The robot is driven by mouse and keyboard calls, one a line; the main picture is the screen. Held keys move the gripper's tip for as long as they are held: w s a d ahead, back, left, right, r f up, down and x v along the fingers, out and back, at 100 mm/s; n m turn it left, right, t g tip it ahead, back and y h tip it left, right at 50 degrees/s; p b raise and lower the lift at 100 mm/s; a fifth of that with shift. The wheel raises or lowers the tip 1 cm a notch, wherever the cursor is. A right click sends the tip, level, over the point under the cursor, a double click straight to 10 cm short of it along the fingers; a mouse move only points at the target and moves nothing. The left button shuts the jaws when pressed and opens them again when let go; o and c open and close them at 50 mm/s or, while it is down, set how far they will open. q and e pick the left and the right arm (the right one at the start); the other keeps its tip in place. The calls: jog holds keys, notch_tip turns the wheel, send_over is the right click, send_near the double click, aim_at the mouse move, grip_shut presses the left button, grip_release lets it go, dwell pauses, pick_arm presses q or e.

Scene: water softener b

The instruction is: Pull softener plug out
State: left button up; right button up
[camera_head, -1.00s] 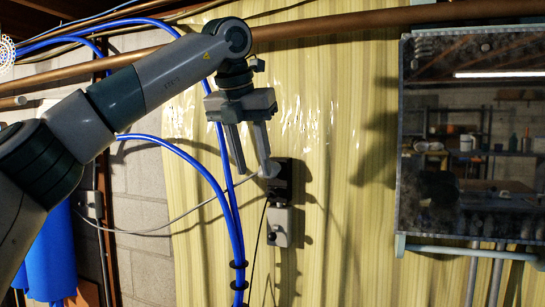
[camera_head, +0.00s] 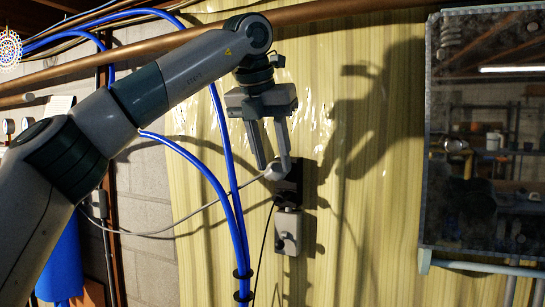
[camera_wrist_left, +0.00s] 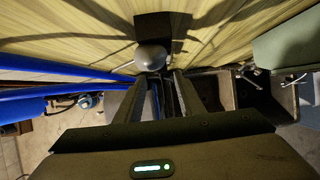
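The softener plug (camera_head: 273,174) is a pale rounded plug with a white cord running off to the left. It sits at the upper part of a black outlet (camera_head: 292,190) on the yellowish wall sheet. My left gripper (camera_head: 273,167) points down with its fingers apart, and in the head view its tips lie on either side of the plug. In the left wrist view the plug (camera_wrist_left: 150,57) shows at the fingertips, nearer the left finger, with the black outlet (camera_wrist_left: 153,25) behind it. I cannot tell whether a finger touches it. My right gripper is not in view.
A grey adapter (camera_head: 288,232) with a black cord is just below the plug. Blue pipes (camera_head: 236,220) run close to the left of the gripper. A copper pipe (camera_head: 330,12) crosses above. A mirror-like panel (camera_head: 485,140) hangs at the right. The wall between is clear.

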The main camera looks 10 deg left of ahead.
aim_at(280, 193)
pick_arm(q)
jog(key=b+x, duration=0.3)
jog(key=x, duration=0.5)
jog(key=shift+w+f, duration=0.1)
jog(key=shift+f, duration=0.2)
jog(key=shift+r, duration=0.25)
jog(key=c, duration=0.4)
grip_shut()
jog(key=shift+b, duration=0.35)
jog(key=shift+s, duration=0.25)
